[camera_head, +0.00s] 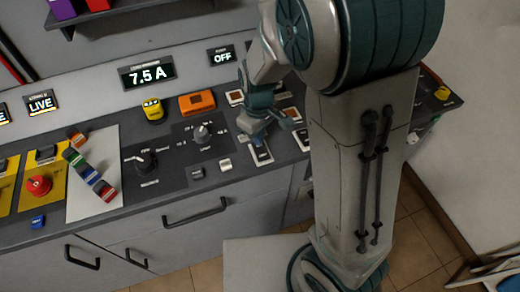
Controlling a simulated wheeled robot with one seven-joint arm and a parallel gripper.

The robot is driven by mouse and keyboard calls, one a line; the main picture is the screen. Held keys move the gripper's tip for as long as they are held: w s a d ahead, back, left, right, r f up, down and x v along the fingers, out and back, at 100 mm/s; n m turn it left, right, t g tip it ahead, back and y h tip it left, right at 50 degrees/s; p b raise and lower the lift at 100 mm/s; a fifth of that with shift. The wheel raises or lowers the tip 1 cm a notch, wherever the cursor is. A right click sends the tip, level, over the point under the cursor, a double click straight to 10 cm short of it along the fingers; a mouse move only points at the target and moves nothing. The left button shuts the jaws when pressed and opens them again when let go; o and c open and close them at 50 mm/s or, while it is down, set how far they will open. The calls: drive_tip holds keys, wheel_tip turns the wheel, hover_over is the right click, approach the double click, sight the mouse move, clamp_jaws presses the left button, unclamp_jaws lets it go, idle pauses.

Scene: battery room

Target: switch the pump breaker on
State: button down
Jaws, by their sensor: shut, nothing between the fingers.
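My gripper (255,137) is shut and empty, pointing down over the right part of the grey console. Below its fingertips is a white-framed dark switch (262,155); I cannot tell whether they touch. Another white-framed switch (302,139) sits to its right, and others with orange-brown parts (235,97) lie behind. Which one is the pump breaker cannot be read, and my arm hides part of this group. A small display (222,55) on the back panel above reads OFF; its label is too small to read surely.
Left of my gripper are a rotary knob (202,134), a second knob (145,161), an orange box (197,103) and a yellow item (153,109). A red button (39,186) is far left. Displays read 7.5 A (147,75) and LIVE (41,103). Drawer handles (195,212) project in front.

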drive_tip(key=shift+f+b, duration=0.6)
drive_tip(key=shift+f, duration=0.15)
idle(0.3)
drive_tip(key=shift+r+p, duration=2.7)
drive_tip(key=shift+r, duration=0.9)
drive_tip(key=shift+d+r, duration=0.1)
drive_tip(key=s+d+r+m+t, duration=0.3)
drive_tip(key=s+d+r+m, duration=0.6)
drive_tip(key=s+d+r, duration=0.2)
drive_tip(key=shift+s+d+r, duration=0.2)
drive_tip(key=shift+s+r, duration=0.65)
